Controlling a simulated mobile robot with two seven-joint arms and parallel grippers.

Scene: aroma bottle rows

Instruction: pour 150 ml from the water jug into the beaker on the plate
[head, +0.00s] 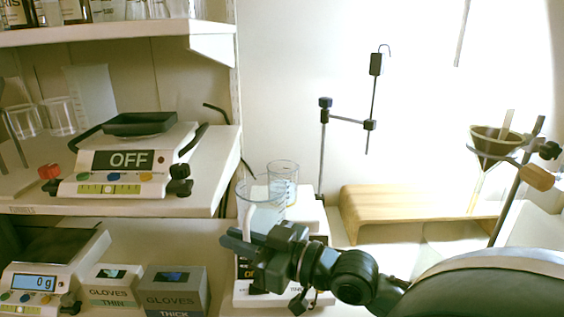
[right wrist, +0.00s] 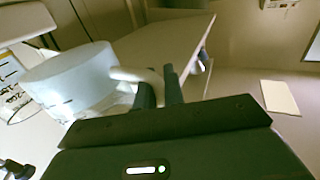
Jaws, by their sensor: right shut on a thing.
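The clear water jug (head: 264,216) is held by its pale handle (head: 244,220) in my right gripper (head: 236,240). In the right wrist view, the handle (right wrist: 135,75) runs between the two dark fingers (right wrist: 160,88), with the jug body (right wrist: 70,78) to their left. The clear beaker (head: 284,172) with printed marks shows just behind the jug; in the right wrist view it is partly hidden by the jug (right wrist: 8,88). The white plate device (head: 310,213) is under them, largely hidden by my gripper. The water level is hard to tell. My left gripper is not in view.
A scale reading OFF (head: 124,160) stands on the left shelf, with another scale (head: 45,270) and glove boxes (head: 175,290) below. A wooden stand (head: 400,205) and a funnel in a ring clamp (head: 495,145) are at right. A rod stand (head: 323,150) rises behind the beaker.

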